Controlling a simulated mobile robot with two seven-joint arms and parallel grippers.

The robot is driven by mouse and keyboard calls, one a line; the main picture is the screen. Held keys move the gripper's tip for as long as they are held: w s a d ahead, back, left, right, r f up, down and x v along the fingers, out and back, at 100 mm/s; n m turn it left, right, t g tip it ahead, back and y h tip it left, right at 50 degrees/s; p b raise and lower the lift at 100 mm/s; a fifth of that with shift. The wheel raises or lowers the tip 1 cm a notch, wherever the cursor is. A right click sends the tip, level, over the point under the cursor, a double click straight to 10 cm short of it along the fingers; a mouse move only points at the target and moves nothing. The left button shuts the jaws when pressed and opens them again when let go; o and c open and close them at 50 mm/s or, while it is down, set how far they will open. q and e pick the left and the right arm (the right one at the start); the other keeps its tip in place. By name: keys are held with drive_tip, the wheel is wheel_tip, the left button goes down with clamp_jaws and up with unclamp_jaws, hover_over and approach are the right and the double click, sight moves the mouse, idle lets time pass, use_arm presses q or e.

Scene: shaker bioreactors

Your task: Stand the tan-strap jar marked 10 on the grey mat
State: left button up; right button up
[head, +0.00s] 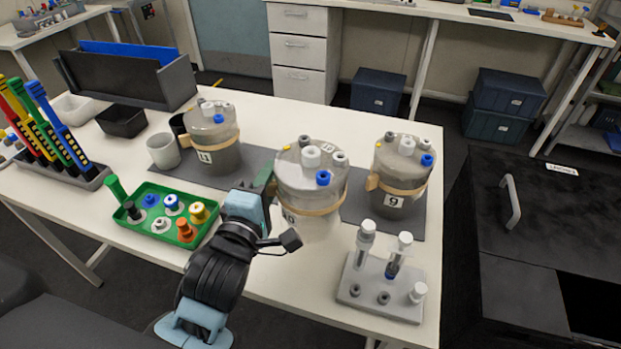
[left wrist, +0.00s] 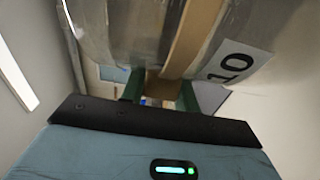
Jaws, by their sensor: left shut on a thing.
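The tan-strap jar marked 10 (head: 311,183) is a clear-walled jar with a grey lid, white and blue caps and a tan band. My left gripper (head: 267,184) is shut on it at the band, from its left side. In the left wrist view, the green fingers (left wrist: 160,92) grip the band's tab beside the "10" label (left wrist: 236,63). The jar looks upright and appears held above the table's front part. The grey mat (head: 257,160) lies behind it, partly hidden. My right gripper is not in view.
Jar 11 (head: 212,140) stands at the mat's left and jar 9 (head: 401,180) at its right. A green tray (head: 150,235) of coloured caps lies at left. A grey tube rack (head: 380,300) stands in front right. A white cup (head: 163,151) stands beside jar 11.

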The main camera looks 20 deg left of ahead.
use_arm(q)
drive_tip(key=shift+w+r, duration=0.1)
drive_tip(key=shift+r, duration=0.05)
drive_tip(key=shift+w+a+f+p, duration=0.1)
drive_tip(key=shift+w+a+f, duration=0.9)
drive_tip(key=shift+w, duration=1.4)
drive_tip(key=shift+w+a+f+p, duration=0.1)
drive_tip(key=shift+w+a+f, duration=0.55)
drive_tip(key=shift+w+a, duration=1.15)
drive_tip(key=shift+w+a+f+p, duration=0.1)
drive_tip(key=shift+w+a+f, duration=0.6)
drive_tip(key=shift+w, duration=2.25)
drive_tip(key=shift+d+f, duration=0.15)
drive_tip(key=shift+f, duration=0.05)
drive_tip(key=shift+f, duration=0.25)
drive_tip(key=o, duration=0.8)
drive_tip(key=shift+o, duration=1.3)
